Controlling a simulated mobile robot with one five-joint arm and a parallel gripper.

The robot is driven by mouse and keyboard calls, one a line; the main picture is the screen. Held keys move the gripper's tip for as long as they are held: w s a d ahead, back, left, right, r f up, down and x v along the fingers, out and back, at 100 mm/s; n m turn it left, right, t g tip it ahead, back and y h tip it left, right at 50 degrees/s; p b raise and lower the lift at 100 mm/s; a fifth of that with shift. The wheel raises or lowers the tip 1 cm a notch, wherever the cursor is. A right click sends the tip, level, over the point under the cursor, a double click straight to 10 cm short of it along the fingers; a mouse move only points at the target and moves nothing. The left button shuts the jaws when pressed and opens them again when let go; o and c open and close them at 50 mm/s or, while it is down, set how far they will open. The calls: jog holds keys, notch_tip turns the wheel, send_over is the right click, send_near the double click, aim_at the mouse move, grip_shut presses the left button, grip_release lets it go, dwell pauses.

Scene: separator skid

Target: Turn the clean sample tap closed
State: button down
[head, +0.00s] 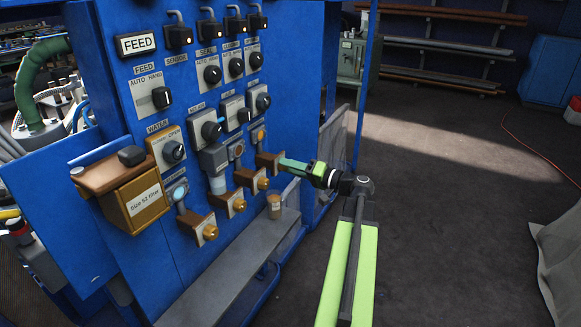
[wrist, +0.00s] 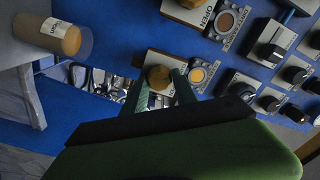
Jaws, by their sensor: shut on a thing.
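A row of sample taps with brown blocks runs along the lower part of the blue panel in the head view. My gripper (head: 284,163) is at the right-most tap (head: 267,158), its green fingers closed around the knob. No readable label tells me here which tap this is. The other taps (head: 209,231), (head: 238,204) and (head: 261,183) stand free to its left. The held knob's turn angle cannot be told.
A jar (wrist: 60,36) with a label seeming to read "Clean" shows in the wrist view; a jar (head: 274,208) stands on the grey shelf (head: 228,268) below the taps. A brown filter box (head: 128,200) juts out at left.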

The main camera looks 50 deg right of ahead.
jog(key=shift+s+n, duration=0.1)
jog(key=shift+n, duration=0.6)
jog(key=c, duration=1)
grip_release()
jog(key=shift+o, duration=0.2)
jog(key=v, duration=1.7)
jog(key=shift+s, duration=0.2)
